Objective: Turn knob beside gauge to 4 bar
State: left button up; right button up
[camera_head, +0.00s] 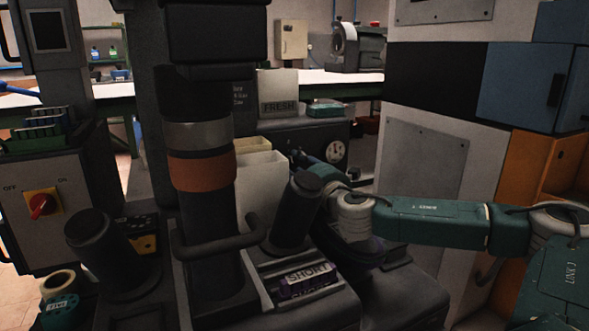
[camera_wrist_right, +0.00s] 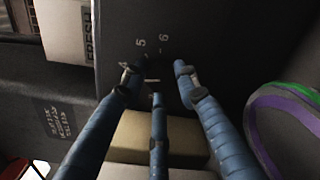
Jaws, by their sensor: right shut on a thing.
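The round pressure gauge (camera_head: 336,151) has a white face and sits on the dark front of the machine. Its needle is too small to read. My right gripper (camera_head: 302,160) is at that panel, just left of the gauge. In the right wrist view the blue fingers of my right gripper (camera_wrist_right: 155,82) are closed in at the dark panel (camera_wrist_right: 205,45), around the knob. The knob itself is mostly hidden by the fingers and is dark against the panel. Scale numbers 5 and 6 show beyond the fingertips. My left gripper is not in view.
A bin marked FRESH (camera_head: 278,95) stands on top of the machine. A pale open container (camera_head: 262,185) is below and left of the gripper. A red switch (camera_head: 41,205) is at the left.

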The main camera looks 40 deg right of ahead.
jog(key=shift+f+m+b, duration=0.15)
jog(key=shift+m+b, duration=0.35)
jog(key=shift+m, duration=0.9)
jog(key=o, duration=1.2)
jog(key=shift+c, duration=0.2)
jog(key=shift+s, duration=0.1)
jog(key=v, duration=1.1)
jog(key=shift+s, duration=0.2)
jog(key=shift+s+a, duration=0.15)
jog(key=shift+s, duration=0.1)
